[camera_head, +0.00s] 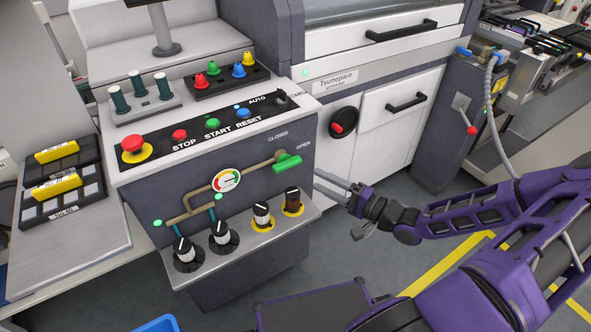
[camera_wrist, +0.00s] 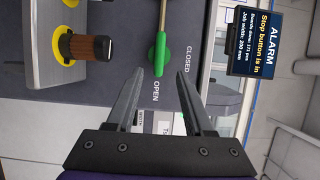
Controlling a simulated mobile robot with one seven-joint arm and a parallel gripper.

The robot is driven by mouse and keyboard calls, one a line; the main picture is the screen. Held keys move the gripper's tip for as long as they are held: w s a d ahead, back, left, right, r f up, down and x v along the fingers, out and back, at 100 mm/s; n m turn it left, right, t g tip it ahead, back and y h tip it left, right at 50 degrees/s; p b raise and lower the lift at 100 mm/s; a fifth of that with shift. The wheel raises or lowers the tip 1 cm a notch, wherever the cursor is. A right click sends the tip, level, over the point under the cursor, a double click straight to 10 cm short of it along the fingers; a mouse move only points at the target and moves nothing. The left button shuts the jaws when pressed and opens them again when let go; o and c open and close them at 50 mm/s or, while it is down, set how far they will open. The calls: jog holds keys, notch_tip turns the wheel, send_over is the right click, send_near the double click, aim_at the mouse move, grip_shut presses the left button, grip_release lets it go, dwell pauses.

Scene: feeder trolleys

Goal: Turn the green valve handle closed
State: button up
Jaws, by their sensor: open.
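The green valve handle (camera_head: 287,163) sits at the right end of a brass pipe on the dark front panel of the console. It lies roughly in line with the pipe, towards the OPEN label (camera_head: 303,147); the CLOSED label (camera_head: 278,135) is above it. My gripper (camera_head: 318,182) is open and empty, just right of the handle and apart from it. In the wrist view the handle (camera_wrist: 159,55) shows just ahead of and between my open fingertips (camera_wrist: 160,73), with its end pointing towards the OPEN label (camera_wrist: 156,91).
A ledge with several knobs (camera_head: 262,215) juts out below the handle; one brown knob (camera_wrist: 85,46) shows at the wrist view's left. A pressure gauge (camera_head: 226,180) is on the pipe. A white cabinet (camera_head: 390,130) stands behind my gripper. An alarm screen (camera_wrist: 256,43) reads "Stop button is in".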

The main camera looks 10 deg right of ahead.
aim_at(291, 167)
jog(key=x, duration=0.8)
jog(key=shift+w+a, duration=0.25)
jog(key=shift+w, duration=0.1)
grip_shut()
